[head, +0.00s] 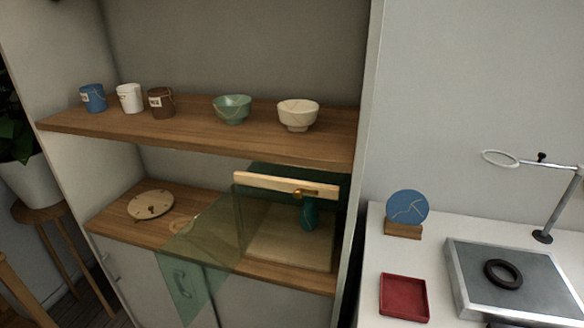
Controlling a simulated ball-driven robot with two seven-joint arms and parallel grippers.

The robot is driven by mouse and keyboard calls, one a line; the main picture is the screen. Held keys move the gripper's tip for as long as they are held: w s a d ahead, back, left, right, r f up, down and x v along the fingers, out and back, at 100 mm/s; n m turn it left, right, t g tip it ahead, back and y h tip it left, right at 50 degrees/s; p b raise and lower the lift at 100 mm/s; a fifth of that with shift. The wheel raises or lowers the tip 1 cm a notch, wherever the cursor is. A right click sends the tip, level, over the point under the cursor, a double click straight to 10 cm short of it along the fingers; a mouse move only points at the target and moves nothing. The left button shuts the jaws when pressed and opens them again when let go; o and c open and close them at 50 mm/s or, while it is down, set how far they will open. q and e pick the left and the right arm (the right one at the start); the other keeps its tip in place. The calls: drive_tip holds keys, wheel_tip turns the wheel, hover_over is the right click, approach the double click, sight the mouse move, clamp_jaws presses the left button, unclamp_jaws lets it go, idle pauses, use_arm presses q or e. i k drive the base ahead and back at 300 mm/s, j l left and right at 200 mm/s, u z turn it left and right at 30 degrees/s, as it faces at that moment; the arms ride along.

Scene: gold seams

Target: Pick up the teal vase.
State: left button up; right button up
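The teal vase (308,215) stands upright on the lower shelf of the cabinet, inside a small case with dark green panels. A pale wooden bar with a brass-coloured catch (300,193) crosses in front of the vase's top and hides part of it. A translucent green panel (205,250) hangs down at the left of the case, over the shelf's front edge. Neither of my grippers shows in the head view.
The upper shelf (190,131) holds three small pails, a green bowl (232,108) and a cream bowl (298,114). A round wooden disc (150,204) lies left on the lower shelf. The white table at right holds a blue disc (407,207), a red tray (403,297) and a ring stand.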

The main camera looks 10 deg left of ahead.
sight(309, 214)
drive_tip(key=i+j+z, duration=0.15)
drive_tip(key=j+z, duration=0.2)
drive_tip(key=j, duration=0.6)
drive_tip(key=j+z, duration=0.35)
drive_tip(key=j, duration=0.6)
drive_tip(key=j+z, duration=0.35)
drive_tip(key=j, duration=0.65)
drive_tip(key=l+u, duration=0.15)
drive_tip(key=l, duration=0.7)
drive_tip(key=i, duration=0.05)
